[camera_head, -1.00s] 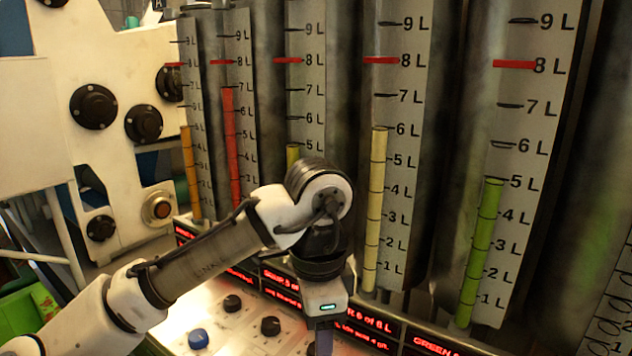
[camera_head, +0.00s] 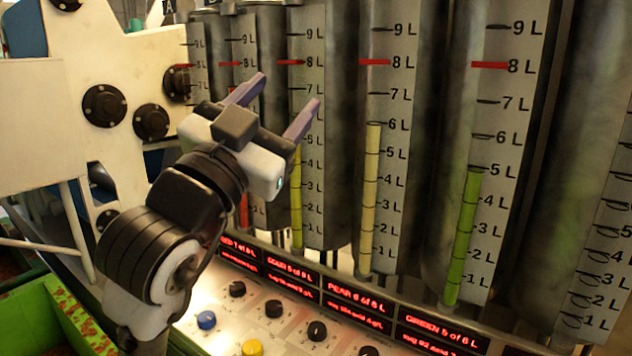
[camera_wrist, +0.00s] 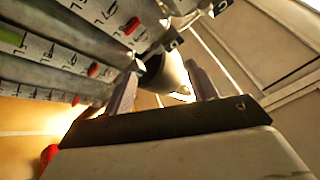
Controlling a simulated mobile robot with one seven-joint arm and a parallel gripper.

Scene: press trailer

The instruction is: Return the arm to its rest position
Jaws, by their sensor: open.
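My gripper (camera_head: 275,103) is raised in front of the row of gauges in the head view, its two purple fingers spread apart and pointing up and to the right. Nothing is between the fingers. In the wrist view the open fingers (camera_wrist: 160,88) show from behind, with a pale cone-shaped part beyond them. My arm bends at a black and white joint (camera_head: 165,255) at lower left. The gripper covers part of the left gauges.
Tall gauges with litre marks stand behind, including a pale yellow one (camera_head: 371,190) and a green one (camera_head: 463,235). Below are red displays (camera_head: 357,300) and a lit panel with knobs (camera_head: 317,330). A green bin (camera_head: 50,315) is at lower left.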

